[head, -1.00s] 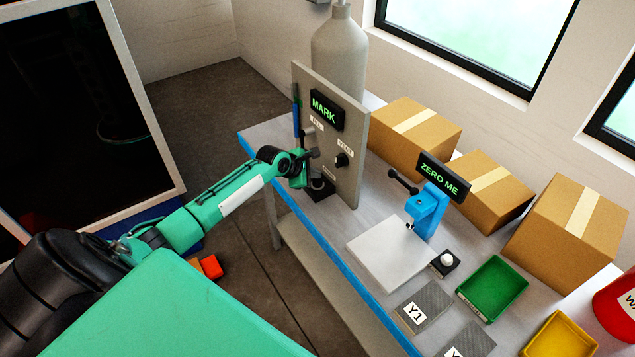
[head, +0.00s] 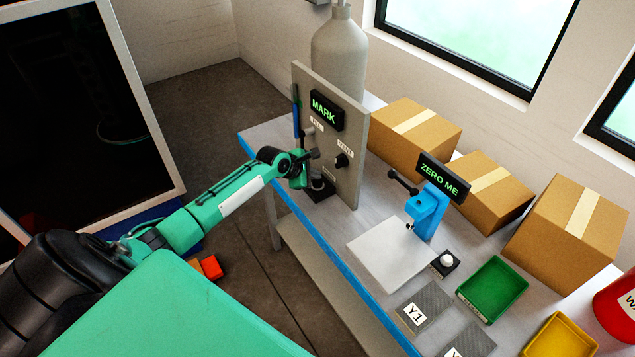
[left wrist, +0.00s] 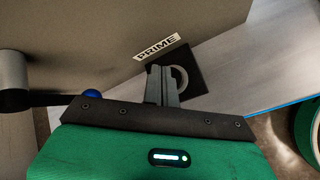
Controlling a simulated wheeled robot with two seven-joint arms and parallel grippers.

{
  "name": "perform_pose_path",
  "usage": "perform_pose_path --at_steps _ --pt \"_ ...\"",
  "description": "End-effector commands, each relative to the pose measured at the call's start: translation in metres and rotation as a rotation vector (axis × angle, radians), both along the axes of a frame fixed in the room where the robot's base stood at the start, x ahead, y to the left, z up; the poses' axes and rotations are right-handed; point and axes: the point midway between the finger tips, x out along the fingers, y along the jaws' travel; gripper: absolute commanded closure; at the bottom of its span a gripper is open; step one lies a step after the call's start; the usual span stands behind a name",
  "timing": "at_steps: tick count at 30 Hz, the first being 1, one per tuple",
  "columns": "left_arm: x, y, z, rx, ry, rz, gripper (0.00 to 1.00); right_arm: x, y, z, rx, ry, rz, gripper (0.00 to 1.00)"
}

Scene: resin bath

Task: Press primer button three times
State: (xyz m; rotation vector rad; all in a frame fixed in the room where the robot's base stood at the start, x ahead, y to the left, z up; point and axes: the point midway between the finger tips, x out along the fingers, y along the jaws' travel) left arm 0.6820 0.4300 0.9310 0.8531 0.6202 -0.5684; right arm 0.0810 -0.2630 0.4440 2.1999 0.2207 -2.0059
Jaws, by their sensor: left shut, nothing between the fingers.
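The primer button is a pale round piece on a black base (head: 322,191), at the foot of the grey panel (head: 352,130) in the head view. In the left wrist view its pale ring (left wrist: 180,77) shows on the black base, below the PRIME label (left wrist: 160,46). My left gripper (head: 312,180) is just beside the panel, close to the button. In the left wrist view its shut, empty fingers (left wrist: 159,70) overlap the left part of the button. I cannot tell whether they touch it. My right gripper is out of view.
The panel carries a MARK display (head: 326,110) and a black knob (head: 341,160). A grey cylinder (head: 340,55) stands behind it. A blue press (head: 428,210), cardboard boxes (head: 414,133) and a green tray (head: 492,287) stand farther along the bench.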

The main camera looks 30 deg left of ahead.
Motion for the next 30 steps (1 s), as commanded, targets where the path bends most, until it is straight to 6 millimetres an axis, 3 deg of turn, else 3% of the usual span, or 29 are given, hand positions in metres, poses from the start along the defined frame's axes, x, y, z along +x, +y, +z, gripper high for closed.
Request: perform_pose_path --at_steps 30 --pt "0.0001 0.0001 -0.0080 0.000 -0.001 0.001 1.00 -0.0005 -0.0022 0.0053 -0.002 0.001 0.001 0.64"
